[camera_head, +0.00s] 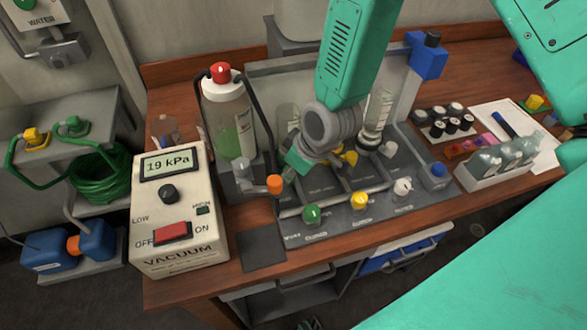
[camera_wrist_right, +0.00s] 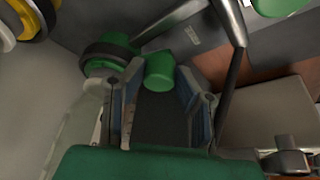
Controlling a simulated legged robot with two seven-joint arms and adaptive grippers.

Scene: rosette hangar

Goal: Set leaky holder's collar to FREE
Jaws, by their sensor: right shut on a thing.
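Three filter holders stand in a row on the grey rack; their knobs in front are green (camera_head: 312,213), yellow (camera_head: 359,200) and white (camera_head: 402,186). My right gripper (camera_head: 291,172) reaches down over the left holder and hides most of it. In the right wrist view a green collar (camera_wrist_right: 108,58) with a dark ring sits beside my fingers. Its stubby green handle (camera_wrist_right: 160,72) lies between the fingertips of my right gripper (camera_wrist_right: 160,88), which is shut on it. The collar's marks are hidden or too small to read.
The vacuum box (camera_head: 178,215) reads 19 kPa, with a red switch. A red-capped bottle (camera_head: 230,120) with green liquid stands close left of the gripper. An orange-capped part (camera_head: 274,184) is near it. Vials (camera_head: 445,122) and a white rack (camera_head: 500,162) stand to the right.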

